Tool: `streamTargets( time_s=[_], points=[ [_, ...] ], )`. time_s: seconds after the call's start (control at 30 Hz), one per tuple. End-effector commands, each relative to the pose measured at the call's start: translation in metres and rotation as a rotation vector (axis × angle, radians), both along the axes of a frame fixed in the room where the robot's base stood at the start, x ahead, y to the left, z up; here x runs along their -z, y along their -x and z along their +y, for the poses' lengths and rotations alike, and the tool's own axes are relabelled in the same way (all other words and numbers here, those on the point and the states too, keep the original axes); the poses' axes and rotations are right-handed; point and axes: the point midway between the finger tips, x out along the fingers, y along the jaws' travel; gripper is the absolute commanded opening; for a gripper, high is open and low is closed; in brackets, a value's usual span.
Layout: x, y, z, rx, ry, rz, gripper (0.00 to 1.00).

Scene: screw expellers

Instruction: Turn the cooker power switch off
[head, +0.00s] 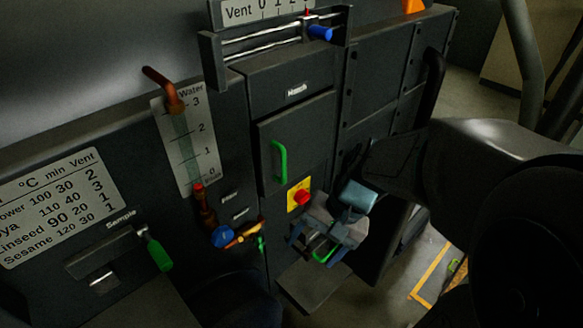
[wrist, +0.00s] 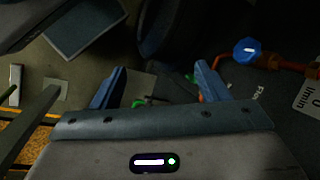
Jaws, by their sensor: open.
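No part in view is clearly labelled as the cooker power switch. A red button on a yellow plate (head: 299,195) sits on the dark machine front, just up and left of my gripper. Two small labels by the blue-handled valve (head: 222,236) are too small to read. My gripper (head: 314,251) is open, its two blue fingers apart in front of the lower machine front. A green handle (head: 323,251) shows between or behind the fingers; contact cannot be told. In the wrist view my gripper (wrist: 160,77) shows spread fingers, with a small green part (wrist: 138,103) between them.
The hatch with its green handle (head: 279,161) is above the button. The water gauge (head: 187,145) and the sample lever (head: 158,254) are to the left. A dark plate (head: 314,287) juts out below my gripper. Open floor with yellow marking (head: 428,272) lies right.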

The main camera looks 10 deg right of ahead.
Motion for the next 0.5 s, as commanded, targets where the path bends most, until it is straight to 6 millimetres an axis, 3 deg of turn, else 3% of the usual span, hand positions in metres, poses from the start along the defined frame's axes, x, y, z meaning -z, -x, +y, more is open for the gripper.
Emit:
streamTargets(
  time_s=[0.03, 0.27, 0.37, 0.5],
  points=[
    [0.024, -0.008, 0.005, 0.074, -0.077, 0.065, 0.69],
    [0.076, -0.058, 0.026, 0.430, -0.455, 0.295, 0.69],
    [0.098, -0.088, 0.024, 0.596, -0.625, 0.380, 0.69],
    [0.131, -0.132, 0.006, 0.840, -0.868, 0.473, 0.69]
  ],
)
